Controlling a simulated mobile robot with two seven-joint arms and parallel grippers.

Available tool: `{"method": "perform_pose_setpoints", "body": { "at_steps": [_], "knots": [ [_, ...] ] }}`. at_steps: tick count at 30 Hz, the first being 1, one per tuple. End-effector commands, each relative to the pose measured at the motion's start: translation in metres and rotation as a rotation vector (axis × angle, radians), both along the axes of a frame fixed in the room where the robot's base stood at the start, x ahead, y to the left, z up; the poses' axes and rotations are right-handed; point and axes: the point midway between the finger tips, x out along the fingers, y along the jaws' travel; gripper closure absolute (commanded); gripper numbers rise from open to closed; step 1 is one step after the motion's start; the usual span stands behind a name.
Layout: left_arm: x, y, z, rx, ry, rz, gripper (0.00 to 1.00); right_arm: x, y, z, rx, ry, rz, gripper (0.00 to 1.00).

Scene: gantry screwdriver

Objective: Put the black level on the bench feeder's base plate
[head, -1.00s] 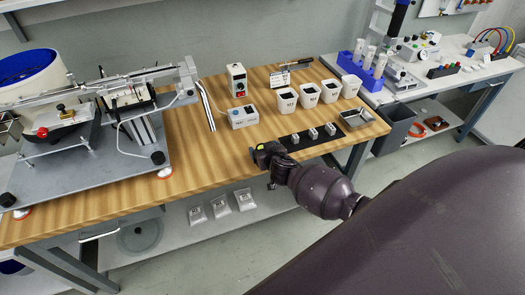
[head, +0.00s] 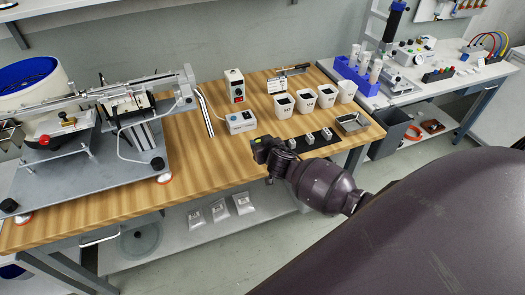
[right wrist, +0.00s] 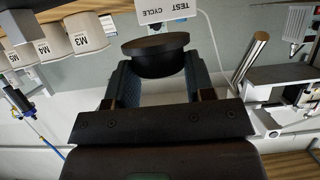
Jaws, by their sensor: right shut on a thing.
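The black level (right wrist: 155,55) is a round, dark, thick disc between the fingers of my right gripper (right wrist: 158,88) in the right wrist view. In the head view my right gripper (head: 268,153) is over the front edge of the wooden bench, left of the black mat. A small yellow-green spot shows at its tip, on what looks like the level (head: 259,143). The bench feeder stands at the left on its grey base plate (head: 95,182), well to the left of the gripper. The plate's front part is bare. My left gripper is out of view.
Bare wood lies right of the plate.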

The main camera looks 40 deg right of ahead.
Motion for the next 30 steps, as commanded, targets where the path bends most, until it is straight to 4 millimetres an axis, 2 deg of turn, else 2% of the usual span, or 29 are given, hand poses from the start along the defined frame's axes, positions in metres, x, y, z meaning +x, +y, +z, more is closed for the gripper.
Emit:
{"method": "perform_pose_setpoints", "body": {
  "at_steps": [1, 6, 15, 22, 30],
  "knots": [
    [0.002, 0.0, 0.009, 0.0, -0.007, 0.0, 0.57, 0.001, 0.0, 0.02, 0.0, -0.007, 0.001, 0.8],
    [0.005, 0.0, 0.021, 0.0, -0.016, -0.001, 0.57, 0.0, 0.0, 0.064, 0.0, -0.005, 0.001, 0.8],
    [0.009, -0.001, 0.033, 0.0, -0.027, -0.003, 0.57, 0.0, 0.0, 0.123, 0.0, -0.002, 0.001, 0.8],
    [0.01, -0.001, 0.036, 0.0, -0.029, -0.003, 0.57, 0.0, 0.0, 0.143, -0.001, -0.001, 0.0, 0.8],
    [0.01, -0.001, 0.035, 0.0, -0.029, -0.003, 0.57, -0.001, 0.0, 0.144, 0.0, 0.001, 0.0, 0.8]
  ]
}}
